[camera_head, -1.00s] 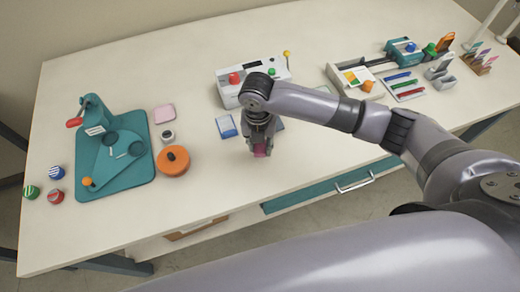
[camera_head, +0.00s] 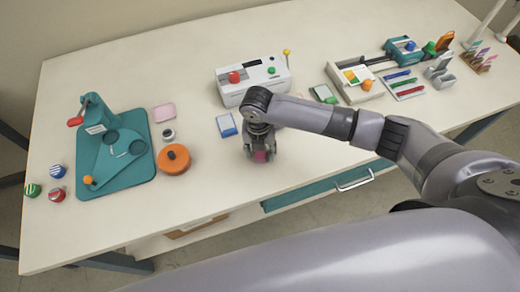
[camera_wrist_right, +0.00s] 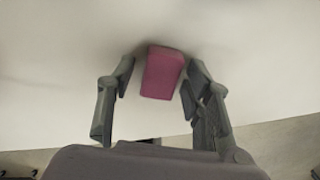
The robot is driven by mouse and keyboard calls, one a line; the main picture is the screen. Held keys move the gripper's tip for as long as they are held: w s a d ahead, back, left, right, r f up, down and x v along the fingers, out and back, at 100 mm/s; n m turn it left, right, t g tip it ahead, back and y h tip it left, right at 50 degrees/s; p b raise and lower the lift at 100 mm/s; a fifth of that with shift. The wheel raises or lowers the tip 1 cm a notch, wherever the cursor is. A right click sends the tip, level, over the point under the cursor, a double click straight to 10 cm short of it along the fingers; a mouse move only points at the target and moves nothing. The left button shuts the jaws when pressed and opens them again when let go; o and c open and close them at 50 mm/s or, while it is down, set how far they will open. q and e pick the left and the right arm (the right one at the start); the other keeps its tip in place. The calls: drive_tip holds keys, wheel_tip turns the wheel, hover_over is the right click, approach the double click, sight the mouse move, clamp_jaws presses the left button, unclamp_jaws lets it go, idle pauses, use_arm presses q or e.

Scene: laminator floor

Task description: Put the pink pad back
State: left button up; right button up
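A deep pink pad (camera_head: 261,157) is at the front middle of the table, at the tips of my right gripper (camera_head: 262,154). In the right wrist view the pad (camera_wrist_right: 162,74) lies between the two fingers of the gripper (camera_wrist_right: 157,82). A gap shows on the pad's left side; the right finger is close to its edge, and I cannot tell if it touches. The fingers are spread, so the gripper is open around the pad. A pale pink flat piece (camera_head: 164,112) lies beside the teal press. My left gripper is not in view.
A teal press on a mat (camera_head: 140,180) and an orange round tin (camera_head: 174,160) stand left. A white machine (camera_head: 252,82) is behind my gripper, with a blue-and-white card (camera_head: 227,125) near it. A tray (camera_head: 353,92) and pens (camera_head: 402,86) are right.

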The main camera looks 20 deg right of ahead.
drive_tip(key=shift+r, duration=0.45)
wheel_tip(320, 180, up, 12)
drive_tip(key=b, duration=0.1)
drive_tip(key=shift+a+f+b, duration=0.15)
drive_tip(key=shift+f+b, duration=0.1)
drive_tip(key=shift+b, duration=0.05)
